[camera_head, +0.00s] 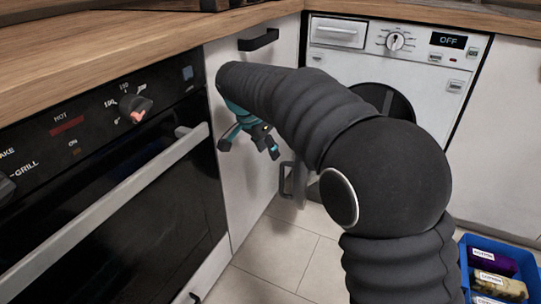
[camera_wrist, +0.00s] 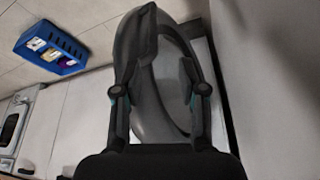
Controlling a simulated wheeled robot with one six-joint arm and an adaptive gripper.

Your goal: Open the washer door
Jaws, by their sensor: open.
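The white washer (camera_head: 345,68) stands at the back right in the head view, its display reading OFF. Its dark round front (camera_head: 385,100) is partly hidden by my arm. In the wrist view a large dark-rimmed round door with a grey inside (camera_wrist: 165,95) fills the space beyond and between my fingers, seen at a slant. How far it stands open I cannot tell. My gripper (camera_head: 250,148) is open, to the left of the washer's front, by the white cabinet. It also shows in the wrist view (camera_wrist: 160,65); contact with the door cannot be made out.
The black oven (camera_head: 130,200) with its long bar handle lies to the left. A white cabinet (camera_head: 235,180) with a black handle fills the corner. A blue crate (camera_head: 465,265) with labelled items stands on the floor at the right. Tiled floor (camera_head: 275,250) is clear in the middle.

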